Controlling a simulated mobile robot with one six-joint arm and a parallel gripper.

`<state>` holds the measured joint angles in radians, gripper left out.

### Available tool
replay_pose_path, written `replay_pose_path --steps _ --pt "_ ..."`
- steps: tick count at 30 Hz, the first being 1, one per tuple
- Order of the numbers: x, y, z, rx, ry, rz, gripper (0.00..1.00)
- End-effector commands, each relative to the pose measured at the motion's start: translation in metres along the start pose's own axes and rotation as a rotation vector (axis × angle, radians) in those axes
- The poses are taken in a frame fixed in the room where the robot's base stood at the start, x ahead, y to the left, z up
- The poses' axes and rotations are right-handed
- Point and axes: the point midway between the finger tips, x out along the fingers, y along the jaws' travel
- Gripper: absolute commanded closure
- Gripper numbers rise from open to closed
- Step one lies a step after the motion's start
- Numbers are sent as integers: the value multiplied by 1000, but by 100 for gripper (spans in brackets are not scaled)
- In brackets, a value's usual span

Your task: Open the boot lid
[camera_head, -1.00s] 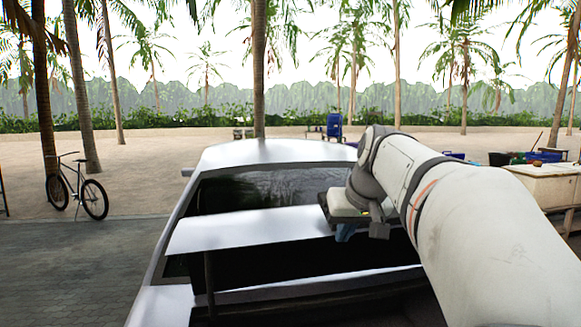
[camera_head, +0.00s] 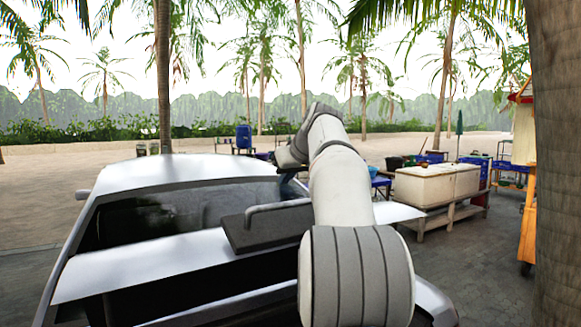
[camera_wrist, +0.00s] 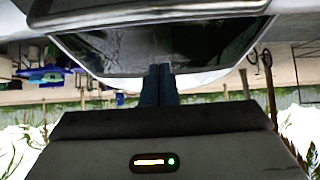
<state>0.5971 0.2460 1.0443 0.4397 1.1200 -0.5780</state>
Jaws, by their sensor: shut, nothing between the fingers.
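The silver boot lid (camera_head: 145,262) is raised at the back of the car in the head view. A dark gap shows below its near edge. My gripper (camera_head: 288,178) is above the car, near the rear window and beyond the lid. My arm hides part of the lid's right side. In the upside-down wrist view, the blue fingers (camera_wrist: 160,82) are together with nothing between them. They point toward the car's rear window (camera_wrist: 185,45). I cannot tell whether they touch the car.
The car's silver roof (camera_head: 180,170) lies beyond the window. A pale chest (camera_head: 435,184) on a low wooden stand is at the right. A thick palm trunk (camera_head: 557,170) stands close at the far right. Paved ground is open between the car and this trunk.

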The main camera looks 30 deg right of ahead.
Motion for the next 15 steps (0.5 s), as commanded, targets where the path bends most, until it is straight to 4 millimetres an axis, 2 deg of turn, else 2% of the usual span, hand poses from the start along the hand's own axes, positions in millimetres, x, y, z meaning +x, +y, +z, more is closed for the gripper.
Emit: replay_pose_path --steps 3,5,9,15 --pt "26 -1 -2 0 -4 -3 100" --pt "35 -1 1 1 -3 -2 100" --pt "26 -1 19 2 0 0 100" --pt "21 -1 33 1 0 -1 100"
